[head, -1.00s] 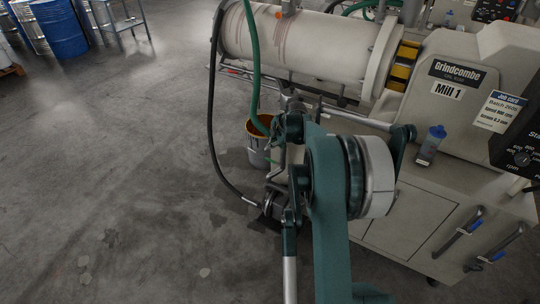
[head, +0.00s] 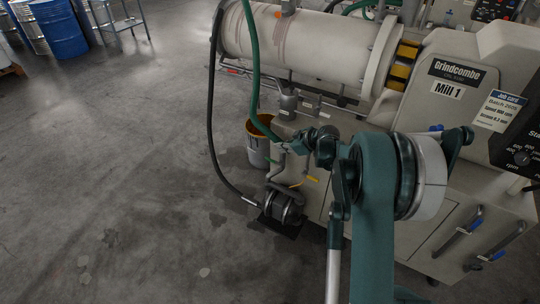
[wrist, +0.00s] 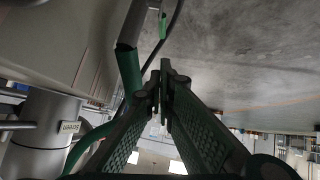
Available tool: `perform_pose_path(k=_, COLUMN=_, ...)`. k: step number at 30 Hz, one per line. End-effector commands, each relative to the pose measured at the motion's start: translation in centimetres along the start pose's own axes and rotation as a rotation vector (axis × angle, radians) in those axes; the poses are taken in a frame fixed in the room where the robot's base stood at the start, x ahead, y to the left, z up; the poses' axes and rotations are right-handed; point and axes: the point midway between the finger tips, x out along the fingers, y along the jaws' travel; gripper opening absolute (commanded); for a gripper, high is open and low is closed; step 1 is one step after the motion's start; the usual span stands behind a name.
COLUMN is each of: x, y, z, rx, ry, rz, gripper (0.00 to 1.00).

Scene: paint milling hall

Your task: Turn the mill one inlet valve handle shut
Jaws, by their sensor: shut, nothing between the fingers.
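Mill 1 (head: 448,110) stands at the right in the head view, with a pump (head: 283,205) at its base. Thin pipework (head: 278,165) rises from the pump. My gripper (head: 296,146) is near the top of this pipework, pointing left. In the wrist view my gripper (wrist: 162,88) is shut and empty, its tips together. No clear contact with a handle shows.
A green hose (head: 254,70) and a black hose (head: 211,110) hang close to my gripper's left. A yellow-rimmed bucket (head: 257,150) stands behind the pipework. The wrist view shows the green hose (wrist: 129,70) and a labelled grey pipe (wrist: 45,130).

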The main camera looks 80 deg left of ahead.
Motion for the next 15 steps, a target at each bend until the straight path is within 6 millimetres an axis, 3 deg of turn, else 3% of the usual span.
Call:
perform_pose_path(k=8, x=0.7, y=0.0, z=0.0, rx=-0.002, ry=-0.001, rz=-0.001, gripper=0.0)
perform_pose_path(k=15, x=2.9, y=-0.1, z=0.1, rx=-0.003, ry=-0.001, rz=-0.002, gripper=0.0)
